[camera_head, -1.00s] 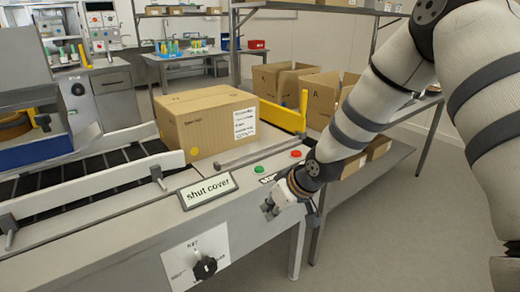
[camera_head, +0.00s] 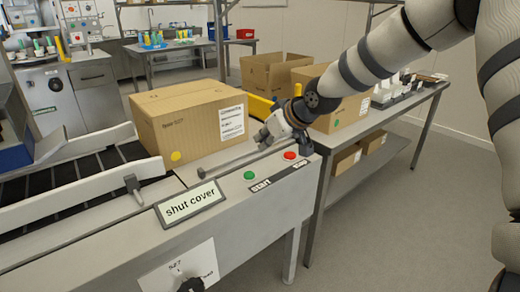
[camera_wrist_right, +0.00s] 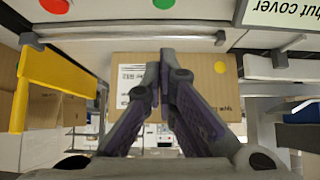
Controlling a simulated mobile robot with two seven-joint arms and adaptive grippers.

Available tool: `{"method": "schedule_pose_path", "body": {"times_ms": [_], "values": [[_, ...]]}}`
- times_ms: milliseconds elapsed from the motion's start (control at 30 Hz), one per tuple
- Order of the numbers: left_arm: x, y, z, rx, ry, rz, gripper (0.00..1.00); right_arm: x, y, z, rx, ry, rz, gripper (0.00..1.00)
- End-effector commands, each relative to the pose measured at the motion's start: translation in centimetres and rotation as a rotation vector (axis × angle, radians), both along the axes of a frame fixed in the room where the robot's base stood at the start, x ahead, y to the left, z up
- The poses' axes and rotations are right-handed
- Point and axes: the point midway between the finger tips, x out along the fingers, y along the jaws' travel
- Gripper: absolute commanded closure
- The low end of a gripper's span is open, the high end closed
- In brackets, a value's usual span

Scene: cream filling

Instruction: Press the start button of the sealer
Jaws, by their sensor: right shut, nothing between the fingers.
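The green start button (camera_head: 249,175) sits on the sealer's grey front ledge (camera_head: 225,188), left of the red stop button (camera_head: 290,155). A black label strip lies in front of both. In the right wrist view the green button (camera_wrist_right: 163,4) and the red button (camera_wrist_right: 55,5) show at the top edge. My right gripper (camera_head: 266,138) is above and behind the buttons, near the box, and touches neither button. Its fingers (camera_wrist_right: 165,58) are shut and empty. My left gripper is out of view.
A closed cardboard box (camera_head: 190,128) stands on the sealer's rollers beside my right gripper. A grey rail (camera_head: 245,158) runs between box and buttons. A "shut cover" sign (camera_head: 190,204) stands left of the buttons. A side table (camera_head: 375,118) holds open boxes.

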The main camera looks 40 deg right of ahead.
Motion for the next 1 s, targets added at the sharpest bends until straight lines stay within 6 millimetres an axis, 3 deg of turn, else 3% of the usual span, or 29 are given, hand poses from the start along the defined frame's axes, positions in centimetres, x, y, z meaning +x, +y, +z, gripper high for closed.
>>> {"method": "schedule_pose_path", "body": {"times_ms": [33, 333, 500, 1000], "values": [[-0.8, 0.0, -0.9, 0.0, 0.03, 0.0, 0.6, 0.7, 0.0, -2.2, -0.001, 0.019, -0.001, 1.0], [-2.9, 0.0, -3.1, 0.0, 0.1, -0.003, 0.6, 5.3, 0.4, -6.7, -0.001, 0.016, -0.001, 1.0], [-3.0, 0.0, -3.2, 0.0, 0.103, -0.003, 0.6, 5.2, 0.4, -8.7, -0.001, 0.009, 0.0, 1.0], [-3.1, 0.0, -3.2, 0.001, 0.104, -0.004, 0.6, 5.2, 0.4, -9.7, 0.0, 0.005, -0.001, 1.0]]}}
